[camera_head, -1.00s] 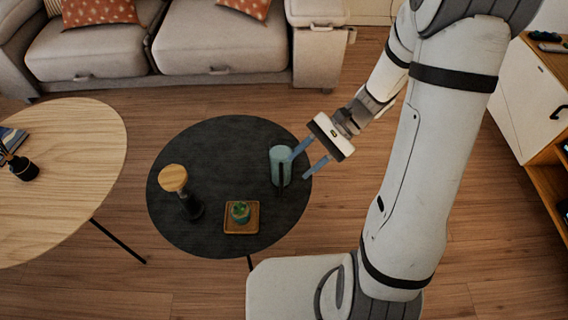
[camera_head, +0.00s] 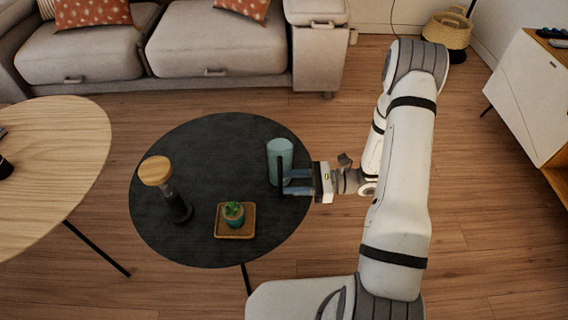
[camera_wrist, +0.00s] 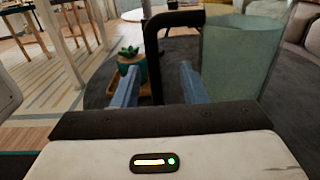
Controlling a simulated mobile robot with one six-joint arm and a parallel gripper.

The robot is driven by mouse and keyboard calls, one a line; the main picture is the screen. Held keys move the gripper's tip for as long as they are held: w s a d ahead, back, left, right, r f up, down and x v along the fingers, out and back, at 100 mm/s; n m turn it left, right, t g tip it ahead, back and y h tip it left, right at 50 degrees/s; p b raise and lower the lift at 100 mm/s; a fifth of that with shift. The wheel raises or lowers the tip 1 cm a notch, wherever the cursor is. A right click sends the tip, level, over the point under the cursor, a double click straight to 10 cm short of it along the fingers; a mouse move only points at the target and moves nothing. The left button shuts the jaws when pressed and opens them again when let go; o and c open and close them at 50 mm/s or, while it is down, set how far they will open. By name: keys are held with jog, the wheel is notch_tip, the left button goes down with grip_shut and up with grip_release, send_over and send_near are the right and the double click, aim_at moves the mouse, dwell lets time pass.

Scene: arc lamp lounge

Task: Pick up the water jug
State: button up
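The water jug is a pale teal, see-through cylinder (camera_head: 280,150) with a black handle (camera_head: 281,178). It stands upright on the right part of the dark round table (camera_head: 215,135). In the wrist view the jug body (camera_wrist: 240,60) is at the right and the handle (camera_wrist: 152,60) is near the middle. My gripper (camera_head: 287,182) is low at the table's right side, beside the jug at the handle. Its two blue fingers (camera_wrist: 158,85) are open, with the handle showing between them. I cannot tell whether either finger touches it.
A wooden tray (camera_head: 220,234) with a small potted plant (camera_head: 233,213) and a dark, wooden-topped grinder-like item (camera_head: 156,172) share the table. A light wood table (camera_head: 60,150) stands left and a sofa (camera_head: 215,45) behind. A white cabinet (camera_head: 525,95) is at right.

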jog(key=a, duration=0.1)
jog(key=a+b, duration=0.1)
jog(key=a, duration=0.3)
jog(key=shift+s+a+r+b, duration=0.2)
jog(key=shift+s+b, duration=0.1)
jog(key=shift+b, duration=0.1)
grip_shut()
dwell(1.0)
